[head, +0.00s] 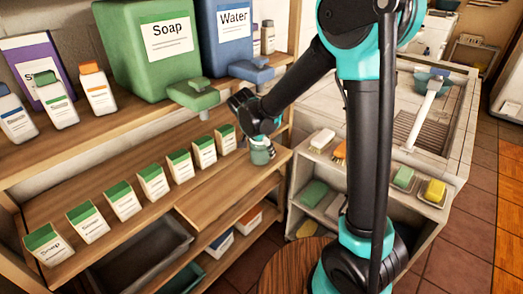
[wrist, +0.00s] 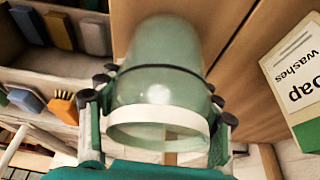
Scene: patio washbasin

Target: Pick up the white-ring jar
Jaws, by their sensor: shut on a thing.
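The white-ring jar (wrist: 158,80) is translucent green with a white band at its near end, and it fills the middle of the wrist view. My gripper (wrist: 160,88) has a finger on each side of the jar and is shut on it. In the head view the jar (head: 262,155) is a small greenish shape under my gripper (head: 262,142), at the right end of the wooden shelf. I cannot tell whether its base touches the shelf. My gripper hides its upper part.
A row of several soap cartons (head: 152,181) stands left of the jar on the shelf. The green Soap tank (head: 150,65) and blue Water tank (head: 222,50) are above, with taps overhanging. A tiled sink counter (head: 440,150) with cubbies stands right. Bare shelf lies in front of the jar.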

